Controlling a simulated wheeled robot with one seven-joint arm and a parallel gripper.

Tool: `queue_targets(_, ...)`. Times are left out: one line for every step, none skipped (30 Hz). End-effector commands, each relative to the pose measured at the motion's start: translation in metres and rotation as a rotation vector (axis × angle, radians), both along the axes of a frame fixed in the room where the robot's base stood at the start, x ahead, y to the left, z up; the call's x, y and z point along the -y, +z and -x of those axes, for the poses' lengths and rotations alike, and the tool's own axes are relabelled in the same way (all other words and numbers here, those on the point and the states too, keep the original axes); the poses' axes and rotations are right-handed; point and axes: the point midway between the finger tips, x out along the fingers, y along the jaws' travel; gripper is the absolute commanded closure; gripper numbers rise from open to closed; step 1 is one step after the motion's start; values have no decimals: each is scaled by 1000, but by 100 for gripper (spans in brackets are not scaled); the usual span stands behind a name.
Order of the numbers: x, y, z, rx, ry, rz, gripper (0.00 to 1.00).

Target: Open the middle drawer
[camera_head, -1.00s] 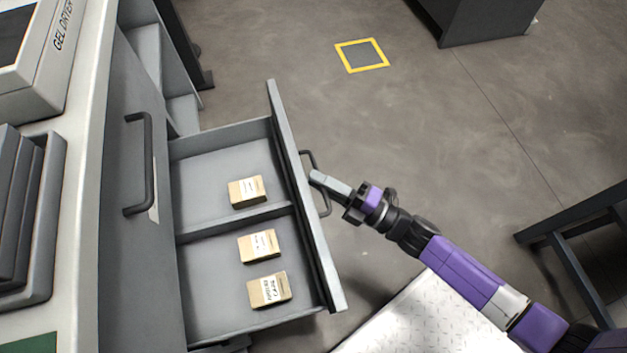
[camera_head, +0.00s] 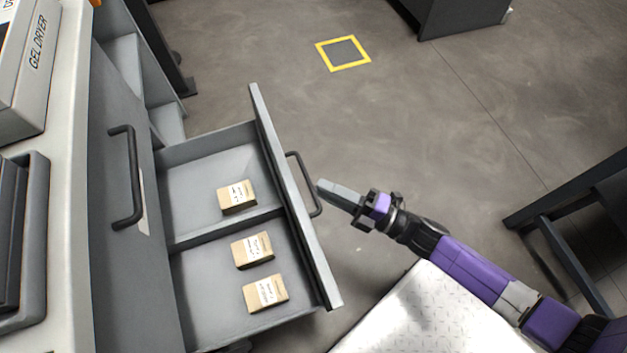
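The middle drawer (camera_head: 209,229) is pulled out from the grey cabinet (camera_head: 122,265), and its inside shows. Its front panel (camera_head: 291,196) carries a dark bar handle (camera_head: 311,184). Three small tan boxes lie in the drawer: one (camera_head: 237,197) in the far compartment, and two, (camera_head: 252,250) and (camera_head: 265,293), in the near one. My gripper (camera_head: 322,187) is just right of the handle, its tip close to the bar and seemingly clear of it. The fingers look close together from this side; whether a gap lies between them is not clear.
A closed panel with a dark handle (camera_head: 127,177) is above the drawer. A gel dryer (camera_head: 28,65) stands on the counter. A dark-framed table (camera_head: 560,225) is at right. Open floor with a yellow square (camera_head: 343,53) lies beyond the drawer.

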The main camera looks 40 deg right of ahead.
Motion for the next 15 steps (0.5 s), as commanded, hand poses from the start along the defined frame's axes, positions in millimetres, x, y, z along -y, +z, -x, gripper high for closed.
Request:
queue_targets(4, -1, 8, -2, -3, 1, 80)
queue_targets(6, -2, 11, -2, -3, 1, 80)
queue_targets(8, -2, 16, -2, -2, 1, 80)
queue_targets(9, -3, 19, -2, -2, 1, 80)
queue_targets(10, -3, 21, -2, -2, 1, 80)
queue_targets(11, -4, 24, -1, -2, 0, 80)
queue_targets(12, -4, 25, 0, -2, 0, 80)
queue_targets(12, -4, 27, 0, -1, 0, 80)
queue_targets(13, -4, 28, 0, -1, 0, 80)
queue_targets(13, -4, 28, 0, -1, 0, 80)
queue_targets(13, -4, 28, 0, -1, 0, 80)
queue_targets(13, -4, 29, 1, -1, 0, 80)
queue_targets(13, -4, 28, 1, -1, 0, 80)
queue_targets(13, -4, 28, 1, -1, 0, 80)
queue_targets(13, -4, 28, 1, -1, 0, 80)
